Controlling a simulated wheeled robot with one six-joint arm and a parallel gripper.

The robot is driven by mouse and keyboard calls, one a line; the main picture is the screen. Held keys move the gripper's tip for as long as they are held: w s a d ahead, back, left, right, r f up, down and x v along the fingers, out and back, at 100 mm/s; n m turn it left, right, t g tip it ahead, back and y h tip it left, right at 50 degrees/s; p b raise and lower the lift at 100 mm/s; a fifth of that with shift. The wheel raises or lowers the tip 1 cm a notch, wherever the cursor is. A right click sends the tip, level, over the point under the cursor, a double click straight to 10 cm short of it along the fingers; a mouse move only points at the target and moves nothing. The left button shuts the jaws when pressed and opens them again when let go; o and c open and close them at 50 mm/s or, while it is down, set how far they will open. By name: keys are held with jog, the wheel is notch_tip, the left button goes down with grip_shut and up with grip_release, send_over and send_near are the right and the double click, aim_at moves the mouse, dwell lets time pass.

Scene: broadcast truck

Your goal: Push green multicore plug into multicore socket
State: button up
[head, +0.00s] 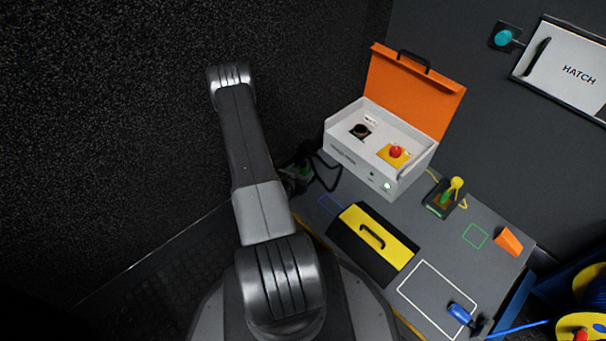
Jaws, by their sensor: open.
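A small green upright piece with a yellow ball-shaped top (446,196) stands in a dark holder on the table, right of the white case. It looks like the green multicore plug, with a yellow cord beside it. A round black fitting (360,131) sits in the top panel of the open white case (372,163). It may be the multicore socket, but its label is too small to read. My arm rises at the left of the table, apart from both.
The case has a raised orange lid (416,88) and a red button (396,151) on yellow. A yellow-black toolbox (374,238), an orange wedge (508,241) and a blue tool (460,313) occupy the table. A dark, green-marked object with black cable (299,172) is partly behind my arm.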

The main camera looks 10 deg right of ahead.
aim_at(305, 167)
jog(key=b+x, duration=0.2)
jog(key=x, duration=0.2)
jog(key=shift+d+f, duration=0.1)
jog(key=shift+f, duration=0.15)
grip_shut()
